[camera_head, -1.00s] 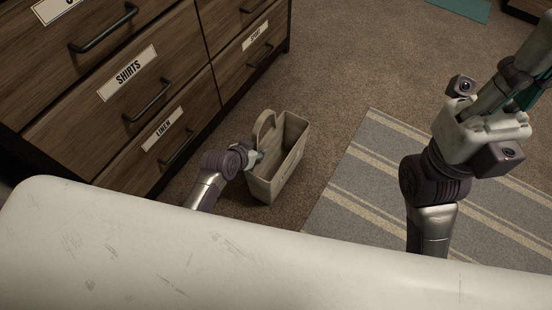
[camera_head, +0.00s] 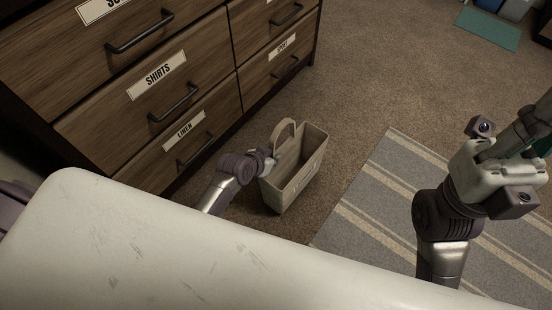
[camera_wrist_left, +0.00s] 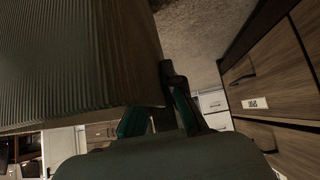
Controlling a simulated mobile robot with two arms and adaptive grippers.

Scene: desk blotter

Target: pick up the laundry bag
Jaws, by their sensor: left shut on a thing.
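The laundry bag (camera_head: 309,178) is a beige, open-topped bag with a loop handle, between the dresser and the striped rug in the head view. It looks upright and empty; I cannot tell whether its bottom touches the carpet. My left gripper (camera_head: 268,160) is at its left side, shut on it, with the fingertips partly hidden. In the left wrist view the bag's ribbed wall (camera_wrist_left: 75,65) fills the upper left, against the left gripper's fingers (camera_wrist_left: 160,108). My right gripper (camera_head: 530,135) is at the right edge, away from the bag, its fingertips unclear.
A wooden dresser (camera_head: 215,85) with labelled drawers stands left of and behind the bag; its drawers are shut. A grey striped rug (camera_head: 385,205) lies to the right. Open carpet (camera_head: 390,75) stretches behind. A teal mat (camera_head: 487,30) lies far back.

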